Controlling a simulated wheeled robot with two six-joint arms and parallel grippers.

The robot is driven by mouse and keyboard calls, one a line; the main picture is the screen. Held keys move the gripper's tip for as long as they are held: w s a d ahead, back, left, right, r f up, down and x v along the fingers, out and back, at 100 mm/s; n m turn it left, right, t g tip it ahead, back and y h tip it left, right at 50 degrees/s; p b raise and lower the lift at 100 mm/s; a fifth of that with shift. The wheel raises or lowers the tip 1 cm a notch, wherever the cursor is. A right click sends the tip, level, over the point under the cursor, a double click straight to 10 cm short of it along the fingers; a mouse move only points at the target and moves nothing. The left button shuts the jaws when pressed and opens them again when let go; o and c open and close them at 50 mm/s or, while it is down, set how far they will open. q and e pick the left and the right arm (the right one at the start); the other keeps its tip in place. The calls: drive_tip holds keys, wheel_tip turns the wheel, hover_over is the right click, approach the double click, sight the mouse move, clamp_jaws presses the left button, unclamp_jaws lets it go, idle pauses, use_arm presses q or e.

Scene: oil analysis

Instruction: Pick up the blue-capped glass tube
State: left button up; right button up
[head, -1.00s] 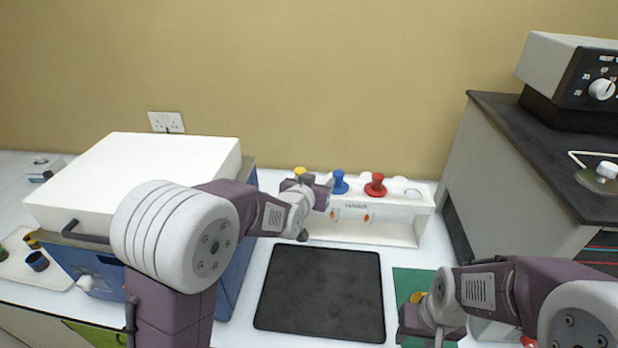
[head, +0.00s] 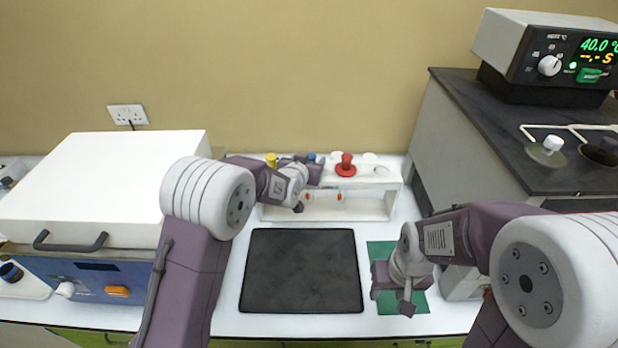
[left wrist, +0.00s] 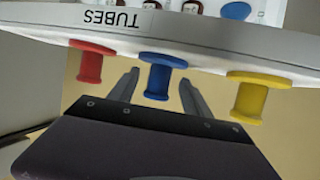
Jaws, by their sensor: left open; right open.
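The blue-capped glass tube stands in the white rack labelled TUBES (head: 365,203); only its blue cap (left wrist: 158,76) shows clearly, between a red cap (left wrist: 90,64) and a yellow cap (left wrist: 249,97) in the left wrist view. In the left wrist view my left gripper (left wrist: 158,84) is open, with one finger on either side of the blue cap. I cannot tell whether they touch it. My right gripper (head: 385,290) is open above the green mat (head: 382,254).
A black pad (head: 300,272) lies in front of the rack. A large white-lidded blue box (head: 95,185) stands at left. A dark-topped bath (head: 500,130) with a lit display unit (head: 550,55) stands at right. Red (head: 345,165) and yellow (head: 271,159) caps flank the blue one.

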use_arm(q)
drive_tip(key=x, duration=0.3)
drive_tip(key=shift+w+a+f, duration=0.1)
drive_tip(key=shift+f, duration=0.05)
drive_tip(key=c, duration=0.7)
drive_tip(key=shift+s+r, duration=0.2)
drive_tip(key=shift+s, duration=0.05)
drive_tip(key=c, duration=0.5)
drive_tip(key=shift+w+f, duration=0.1)
clamp_jaws()
